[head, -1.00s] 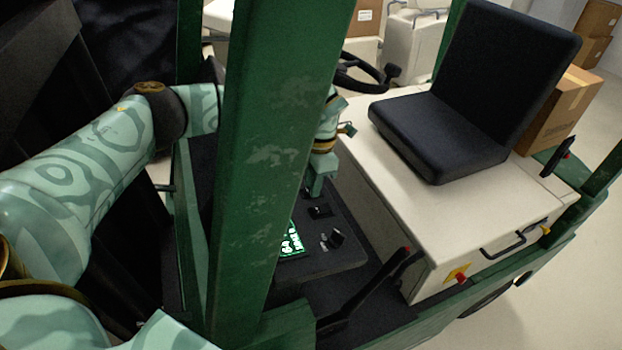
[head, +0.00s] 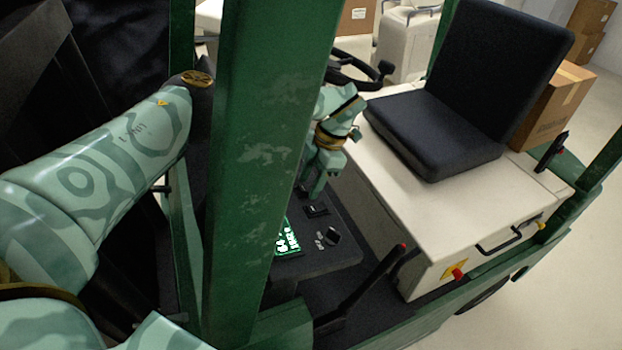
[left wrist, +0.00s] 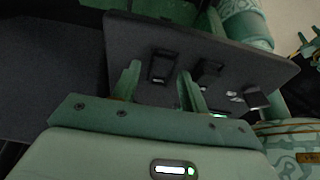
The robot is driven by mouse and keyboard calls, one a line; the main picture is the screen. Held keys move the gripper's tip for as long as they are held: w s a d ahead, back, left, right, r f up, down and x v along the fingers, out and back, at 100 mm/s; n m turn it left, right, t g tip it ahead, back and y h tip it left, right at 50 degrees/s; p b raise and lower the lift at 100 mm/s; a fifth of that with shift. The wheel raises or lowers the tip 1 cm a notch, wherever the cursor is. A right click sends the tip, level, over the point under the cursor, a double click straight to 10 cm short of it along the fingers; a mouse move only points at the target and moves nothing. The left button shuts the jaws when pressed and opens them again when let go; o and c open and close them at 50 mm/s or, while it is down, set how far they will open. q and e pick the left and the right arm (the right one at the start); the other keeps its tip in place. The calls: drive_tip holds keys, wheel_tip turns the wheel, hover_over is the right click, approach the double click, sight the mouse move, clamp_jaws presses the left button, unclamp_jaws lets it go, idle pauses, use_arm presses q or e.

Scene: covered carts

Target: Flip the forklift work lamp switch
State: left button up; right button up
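The dark control panel (head: 335,262) is on the forklift, left of the seat. It carries a black switch (head: 318,210), another black switch or knob (head: 332,237) beside white markings, and a lit green display (head: 287,240). The left wrist view shows black switches (left wrist: 163,66) and (left wrist: 208,71), and a raised one (left wrist: 256,97) farther right. I cannot tell which is the work lamp switch. My left gripper (head: 317,188) points down at the panel's far part. Its fingers (left wrist: 160,88) are apart, with nothing between them; the first switch appears beyond their gap. Contact cannot be judged.
A green post (head: 265,150) stands in front and hides part of my left arm and the panel. A black lever (head: 365,290) with a red tip is at the near right. The steering wheel (head: 355,70) is behind the gripper, and the black seat (head: 440,130) is right.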

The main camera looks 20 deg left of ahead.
use_arm(q)
drive_tip(key=b+v, duration=0.1)
drive_tip(key=v, duration=1.1)
drive_tip(key=shift+b, duration=0.3)
